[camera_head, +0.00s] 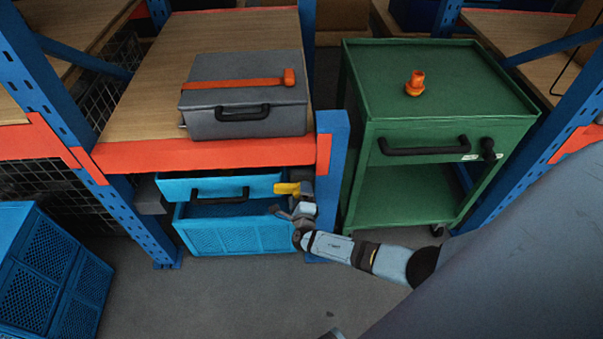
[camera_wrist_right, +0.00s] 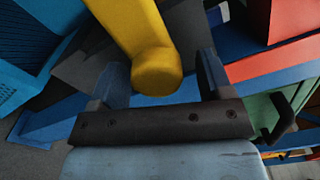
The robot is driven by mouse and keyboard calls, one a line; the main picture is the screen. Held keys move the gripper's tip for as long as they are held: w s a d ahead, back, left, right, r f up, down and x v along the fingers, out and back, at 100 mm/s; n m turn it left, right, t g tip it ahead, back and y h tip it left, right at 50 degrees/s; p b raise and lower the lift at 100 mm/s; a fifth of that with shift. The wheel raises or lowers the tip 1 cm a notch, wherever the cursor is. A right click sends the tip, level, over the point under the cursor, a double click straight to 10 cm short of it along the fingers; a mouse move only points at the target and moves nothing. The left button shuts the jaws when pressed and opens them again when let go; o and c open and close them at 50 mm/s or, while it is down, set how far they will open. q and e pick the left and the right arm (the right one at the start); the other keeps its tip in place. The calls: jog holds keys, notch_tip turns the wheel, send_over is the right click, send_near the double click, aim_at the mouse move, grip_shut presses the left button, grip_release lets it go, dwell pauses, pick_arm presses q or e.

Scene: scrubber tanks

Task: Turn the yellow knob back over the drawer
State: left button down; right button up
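The yellow knob (camera_head: 287,188) is a short lever at the right end of the blue drawer front (camera_head: 172,189), below the orange shelf beam. It points to the left in the head view. In the right wrist view the yellow knob (camera_wrist_right: 150,50) comes down from the top, its rounded end between the fingers. My right gripper (camera_head: 290,208) is just below and beside the knob. Its fingers (camera_wrist_right: 163,84) are apart, with gaps visible on both sides of the knob; contact cannot be told. My left gripper is not in view.
A blue crate (camera_head: 235,237) sits beneath the drawer front. A blue rack post (camera_head: 329,170) stands close right of the gripper. A grey case (camera_head: 245,122) lies on the shelf above. A green cart (camera_head: 405,190) stands right.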

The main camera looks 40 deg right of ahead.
jog(key=shift+a, duration=0.15)
pick_arm(q)
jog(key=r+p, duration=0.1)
jog(key=p, duration=0.2)
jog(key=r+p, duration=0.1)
jog(key=p, duration=0.1)
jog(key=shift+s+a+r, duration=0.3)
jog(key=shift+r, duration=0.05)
pick_arm(e)
jog(key=v, duration=1.3)
jog(key=shift+s, duration=0.35)
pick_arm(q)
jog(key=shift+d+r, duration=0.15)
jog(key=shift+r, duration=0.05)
pick_arm(e)
jog(key=shift+a+f, duration=0.1)
